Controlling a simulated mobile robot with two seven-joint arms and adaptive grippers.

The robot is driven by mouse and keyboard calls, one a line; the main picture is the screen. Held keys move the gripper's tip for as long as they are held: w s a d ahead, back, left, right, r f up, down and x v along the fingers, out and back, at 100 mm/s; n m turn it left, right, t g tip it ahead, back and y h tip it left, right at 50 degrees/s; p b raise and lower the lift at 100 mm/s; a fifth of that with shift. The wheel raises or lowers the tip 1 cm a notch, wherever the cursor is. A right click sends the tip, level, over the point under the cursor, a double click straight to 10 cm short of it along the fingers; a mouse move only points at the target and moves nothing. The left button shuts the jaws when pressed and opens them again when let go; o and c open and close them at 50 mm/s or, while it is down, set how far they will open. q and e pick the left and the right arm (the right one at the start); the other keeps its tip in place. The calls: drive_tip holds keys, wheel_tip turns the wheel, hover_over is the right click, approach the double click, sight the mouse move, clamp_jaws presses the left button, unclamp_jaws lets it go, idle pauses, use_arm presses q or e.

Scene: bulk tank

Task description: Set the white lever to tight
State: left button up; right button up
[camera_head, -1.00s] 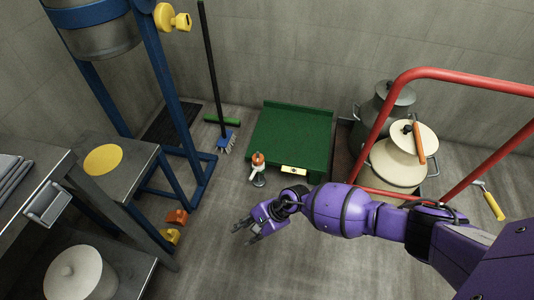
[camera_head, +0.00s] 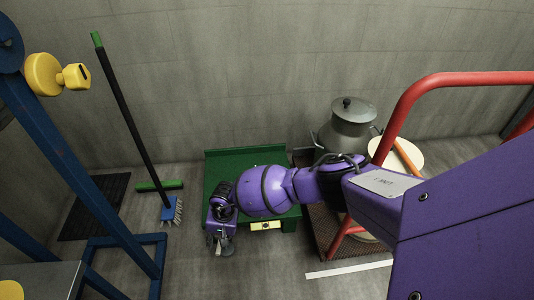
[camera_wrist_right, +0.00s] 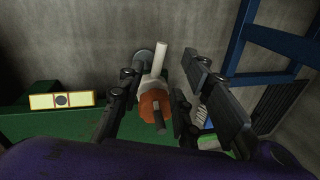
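The white lever (camera_wrist_right: 160,60) shows in the right wrist view. It sticks up beside an orange part (camera_wrist_right: 155,103) with a white collar, and a grey disc (camera_wrist_right: 143,55) lies behind. My right gripper (camera_wrist_right: 166,82) is open, its dark fingers on either side of the lever and orange part. I cannot tell whether any finger touches them. In the head view my right gripper (camera_head: 220,238) hangs at the front left of the green platform (camera_head: 228,162) and hides the lever there. My left gripper is not in view.
A yellow plate with a black mark (camera_head: 265,226) is on the platform's front edge. A broom (camera_head: 130,115) leans on the wall at left, by a blue frame (camera_head: 80,180). A red rail (camera_head: 400,110) and a grey can (camera_head: 350,125) stand at right.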

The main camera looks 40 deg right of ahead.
sight(218, 250)
drive_tip(key=f+b, duration=0.1)
drive_tip(key=f, duration=0.1)
drive_tip(key=f+b, duration=0.1)
drive_tip(key=f, duration=0.1)
drive_tip(key=a+f+b, duration=0.1)
drive_tip(key=f, duration=0.1)
drive_tip(key=shift+w+a, duration=0.1)
drive_tip(key=shift+w, duration=0.2)
drive_tip(key=shift+f, duration=0.35)
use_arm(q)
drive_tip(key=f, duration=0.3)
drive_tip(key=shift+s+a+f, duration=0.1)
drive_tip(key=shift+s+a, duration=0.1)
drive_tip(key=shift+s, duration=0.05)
use_arm(e)
drive_tip(key=shift+w+f, duration=0.1)
drive_tip(key=shift+w, duration=0.05)
drive_tip(key=c, duration=0.8)
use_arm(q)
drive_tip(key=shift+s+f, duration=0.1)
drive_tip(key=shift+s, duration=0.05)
use_arm(e)
clamp_jaws()
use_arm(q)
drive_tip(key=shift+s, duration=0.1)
